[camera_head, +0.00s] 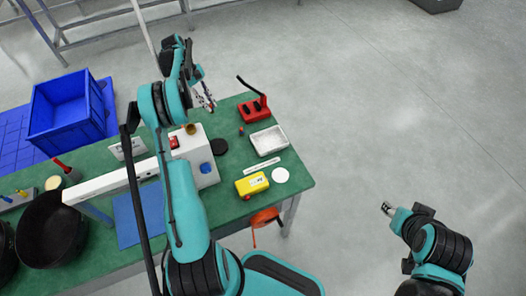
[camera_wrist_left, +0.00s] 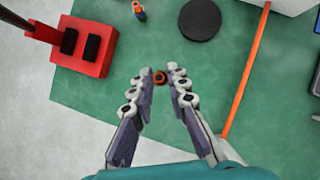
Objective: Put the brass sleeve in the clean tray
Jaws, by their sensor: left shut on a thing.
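My left gripper (camera_head: 207,98) reaches over the far edge of the green bench. In the left wrist view the fingers (camera_wrist_left: 162,80) are closed around a small orange-brown ring with a dark hole, which looks like the brass sleeve (camera_wrist_left: 159,78). In the head view the sleeve cannot be made out in the fingers. A pale shallow tray with a white rim (camera_head: 268,139), which looks like the clean tray, sits on the bench to the right of and nearer than the left gripper. My right gripper (camera_head: 388,209) is off to the right over the floor, small in view.
A red stand (camera_head: 255,107) with a black handle stands behind the tray. A small red piece (camera_head: 241,130) and a black disc (camera_head: 219,147) lie left of it. A grey machine (camera_head: 203,165) carries a brass-coloured cup (camera_head: 191,129). A yellow device (camera_head: 252,185) is in front.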

